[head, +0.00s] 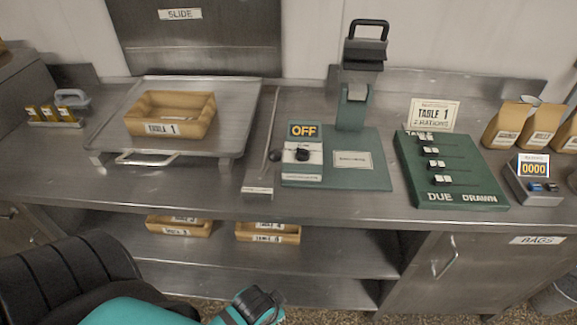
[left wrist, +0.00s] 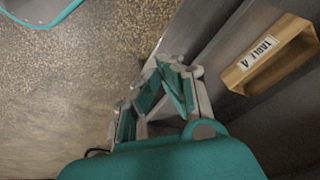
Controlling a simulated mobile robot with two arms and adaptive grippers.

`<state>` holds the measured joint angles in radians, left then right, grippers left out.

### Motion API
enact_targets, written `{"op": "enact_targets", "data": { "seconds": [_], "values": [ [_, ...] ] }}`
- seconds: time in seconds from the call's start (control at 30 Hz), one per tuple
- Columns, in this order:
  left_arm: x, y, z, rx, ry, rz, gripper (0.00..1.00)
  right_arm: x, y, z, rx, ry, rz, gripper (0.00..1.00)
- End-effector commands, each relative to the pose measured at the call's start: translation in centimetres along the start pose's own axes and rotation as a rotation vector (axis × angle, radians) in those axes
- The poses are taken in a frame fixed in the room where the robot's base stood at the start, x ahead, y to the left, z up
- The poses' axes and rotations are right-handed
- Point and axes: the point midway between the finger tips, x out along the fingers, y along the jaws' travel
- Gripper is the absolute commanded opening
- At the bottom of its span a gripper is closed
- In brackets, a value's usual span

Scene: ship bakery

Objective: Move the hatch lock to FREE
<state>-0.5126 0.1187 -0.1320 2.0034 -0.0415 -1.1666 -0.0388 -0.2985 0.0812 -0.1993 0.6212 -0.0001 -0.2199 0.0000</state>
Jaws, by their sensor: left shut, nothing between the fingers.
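The dark hatch panel (head: 200,45) marked SLIDE is on the back wall, above the metal tray platform. I cannot pick out a part labelled as the hatch lock or read FREE anywhere. A narrow metal strip with a thin rod (head: 268,140) runs front to back on the counter, right of the platform; the label at its front end is too small to read. My left arm shows at the bottom of the head view, below the counter front. My left gripper (left wrist: 172,75) is shut and empty in the left wrist view, over the floor beside the shelf. My right gripper is not in view.
A TABLE 1 crate (head: 205,112) sits on the platform (head: 230,145). A green stand (head: 350,165) with a box marked OFF (head: 303,160) and a green DUE/DRAWN board (head: 450,190) stand to the right. TABLE 4 crate (left wrist: 250,78) is on the lower shelf.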

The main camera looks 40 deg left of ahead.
Motion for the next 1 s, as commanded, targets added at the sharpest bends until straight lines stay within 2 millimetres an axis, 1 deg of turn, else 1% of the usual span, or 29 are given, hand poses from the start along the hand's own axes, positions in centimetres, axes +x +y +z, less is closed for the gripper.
{"op": "enact_targets", "data": {
  "seconds": [0.03,0.07,0.17,0.2,0.3,0.4,0.5,0.6,0.7,0.8,1.0],
  "values": [
    [-2.2,-1.0,-1.3,0.022,0.042,-0.03,0.0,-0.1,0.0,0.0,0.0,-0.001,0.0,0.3],
    [-3.5,-1.8,-2.1,0.042,0.068,-0.054,0.0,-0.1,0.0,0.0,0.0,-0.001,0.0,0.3],
    [-8.3,-5.2,-5.5,0.155,0.204,-0.188,0.0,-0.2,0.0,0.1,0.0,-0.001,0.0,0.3],
    [-10.3,-7.0,-7.2,0.232,0.276,-0.274,0.0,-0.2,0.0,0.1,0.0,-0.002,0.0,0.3],
    [-14.5,-10.6,-11.0,0.452,0.432,-0.495,0.0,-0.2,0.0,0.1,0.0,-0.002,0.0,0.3],
    [-17.7,-12.2,-13.9,0.661,0.54,-0.682,0.0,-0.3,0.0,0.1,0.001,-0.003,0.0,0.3],
    [-20.2,-12.7,-16.0,0.854,0.618,-0.837,0.0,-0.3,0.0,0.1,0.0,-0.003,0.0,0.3],
    [-22.0,-12.4,-17.3,1.01,0.67,-0.954,0.0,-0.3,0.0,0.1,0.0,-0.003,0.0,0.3],
    [-23.1,-11.9,-18.1,1.113,0.702,-1.026,0.0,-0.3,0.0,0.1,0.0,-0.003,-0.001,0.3],
    [-23.6,-11.6,-18.4,1.168,0.717,-1.064,0.0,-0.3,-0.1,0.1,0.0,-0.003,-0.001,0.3],
    [-23.7,-11.5,-18.5,1.185,0.722,-1.075,0.0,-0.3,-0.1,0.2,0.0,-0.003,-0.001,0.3]
  ]
}}
